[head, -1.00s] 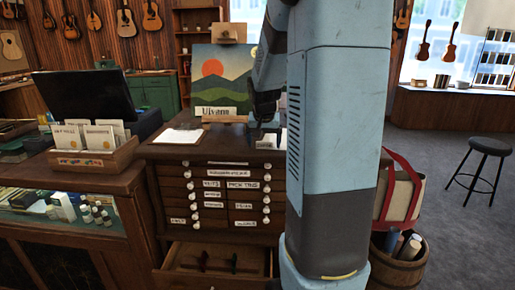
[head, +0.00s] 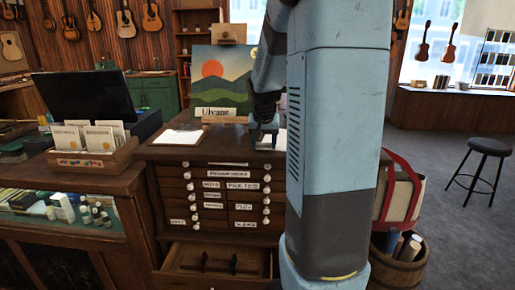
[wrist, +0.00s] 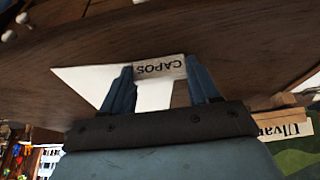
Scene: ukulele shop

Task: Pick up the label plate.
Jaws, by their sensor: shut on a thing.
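The label plate (wrist: 160,67) is a small pale strip with the dark word "CAPOS", upside down in the wrist view. My gripper (wrist: 160,82) has its two blue fingers closed on the plate, one at each end. A white sheet shows behind the plate, on the brown cabinet top. I cannot tell how far the plate is above the sheet. In the head view my gripper (head: 265,131) points down over the right part of the cabinet top. The plate cannot be made out there.
The drawer cabinet (head: 222,153) has a bottom drawer (head: 215,260) pulled open. A painting (head: 228,72) and an "Ulvang"-like name sign (head: 215,112) stand at the back. A clipboard (head: 179,137) lies left. A card box (head: 95,160) and monitor (head: 82,97) stand further left.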

